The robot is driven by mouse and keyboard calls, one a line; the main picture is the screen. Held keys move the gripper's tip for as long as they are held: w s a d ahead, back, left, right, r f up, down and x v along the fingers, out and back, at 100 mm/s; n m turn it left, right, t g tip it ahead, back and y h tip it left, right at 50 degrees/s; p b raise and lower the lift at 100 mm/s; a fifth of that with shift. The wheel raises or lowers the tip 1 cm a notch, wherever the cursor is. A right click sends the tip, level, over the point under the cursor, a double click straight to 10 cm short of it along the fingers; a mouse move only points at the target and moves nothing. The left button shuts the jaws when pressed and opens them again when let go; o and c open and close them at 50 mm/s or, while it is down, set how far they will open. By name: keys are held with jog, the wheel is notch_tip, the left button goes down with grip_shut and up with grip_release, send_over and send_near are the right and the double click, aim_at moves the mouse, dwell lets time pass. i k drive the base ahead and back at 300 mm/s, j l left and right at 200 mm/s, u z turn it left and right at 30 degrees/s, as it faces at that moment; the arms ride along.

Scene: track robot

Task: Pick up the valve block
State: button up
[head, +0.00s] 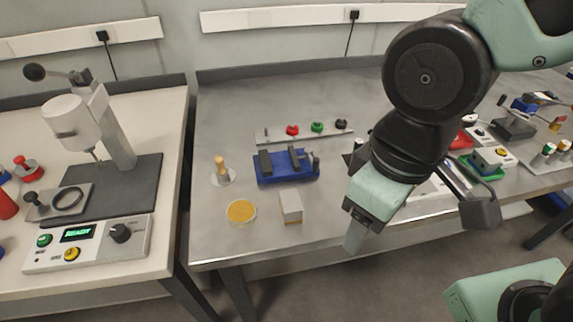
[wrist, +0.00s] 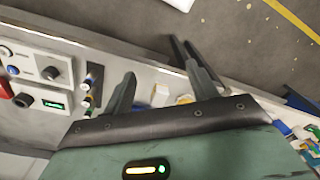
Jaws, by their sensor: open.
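A small pale block (head: 290,207), which looks like the valve block, stands on the grey bench near its front edge. It lies right of a yellow dish and in front of a blue vise. In the wrist view the pale block (wrist: 160,95) shows small between the two fingers, some distance beyond them. My gripper (head: 354,240) is to the right of the block in the head view, over the bench's front edge and apart from the block. In the wrist view my gripper (wrist: 163,78) has its fingers spread wide with nothing between them.
The yellow dish (head: 241,212), a wooden-handled tool (head: 222,172) and the blue vise (head: 286,167) are near the block. A rail with coloured knobs (head: 305,132) lies behind. A drill press (head: 100,140) stands on the left bench. The bench front right of the block looks clear.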

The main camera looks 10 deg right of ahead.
aim_at(291, 207)
jog(key=k+j+z, duration=0.15)
jog(key=k+j, duration=0.15)
jog(key=j, duration=0.25)
jog(key=k+j+z, duration=0.15)
jog(key=k+j, duration=0.15)
jog(key=j, duration=0.15)
jog(key=k+j+z, duration=0.15)
jog(key=k+j, duration=0.2)
jog(key=j, duration=0.1)
